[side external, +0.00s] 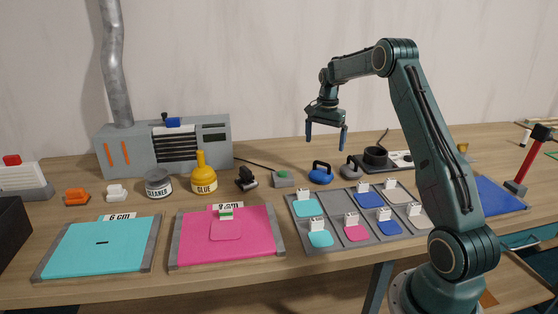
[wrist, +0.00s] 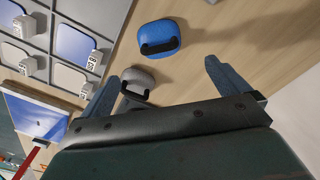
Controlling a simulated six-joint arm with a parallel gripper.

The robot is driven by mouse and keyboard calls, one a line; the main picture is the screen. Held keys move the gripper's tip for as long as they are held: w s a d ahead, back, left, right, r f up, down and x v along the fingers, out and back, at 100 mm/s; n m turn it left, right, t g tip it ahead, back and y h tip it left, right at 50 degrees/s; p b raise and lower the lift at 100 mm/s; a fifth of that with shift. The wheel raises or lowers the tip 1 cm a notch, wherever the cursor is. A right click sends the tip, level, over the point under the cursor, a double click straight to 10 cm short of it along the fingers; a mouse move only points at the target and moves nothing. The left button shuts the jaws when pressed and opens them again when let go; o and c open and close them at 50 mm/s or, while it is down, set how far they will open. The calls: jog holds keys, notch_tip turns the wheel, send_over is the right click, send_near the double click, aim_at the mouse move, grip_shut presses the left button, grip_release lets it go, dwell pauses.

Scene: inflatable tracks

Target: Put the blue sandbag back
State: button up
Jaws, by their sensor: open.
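The blue sandbag (side external: 320,174), a rounded blue block with a dark handle on top, stands on the wooden table behind the compartment tray. It also shows in the wrist view (wrist: 166,40), beyond my fingers near the top. A similar grey weight (side external: 350,168) with a dark handle stands to its right; in the wrist view this grey weight (wrist: 137,80) is near my left finger. My gripper (side external: 326,142) is open and empty, high above the blue sandbag and apart from it. Its two fingers (wrist: 160,82) are spread wide in the wrist view.
The grey tray (side external: 362,228) holds tagged blue, cyan, pink and grey patches. A black round holder (side external: 376,157) stands on a dark base behind. Cyan (side external: 90,252) and pink (side external: 250,248) sheets lie left. A yellow glue bottle (side external: 204,178) and grey machine (side external: 215,147) stand further back.

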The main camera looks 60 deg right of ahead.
jog(key=s+a+r+n+t+h, duration=0.1)
jog(key=s+a+r+n, duration=0.25)
jog(key=a+r, duration=0.6)
jog(key=s+a+r+n+t, duration=0.15)
jog(key=a+r+n, duration=0.4)
jog(key=a, duration=0.75)
jog(key=s+a+n+t, duration=0.1)
jog(key=s+a+n, duration=0.3)
jog(key=s+a, duration=0.3)
jog(key=s+a+f+n+t+y, duration=0.1)
jog(key=s+a+n, duration=0.4)
jog(key=s, duration=0.8)
jog(key=shift+a+f+t, duration=0.25)
jog(key=shift+a+t, duration=0.3)
jog(key=shift+a, duration=0.7)
jog(key=shift+w, duration=0.1)
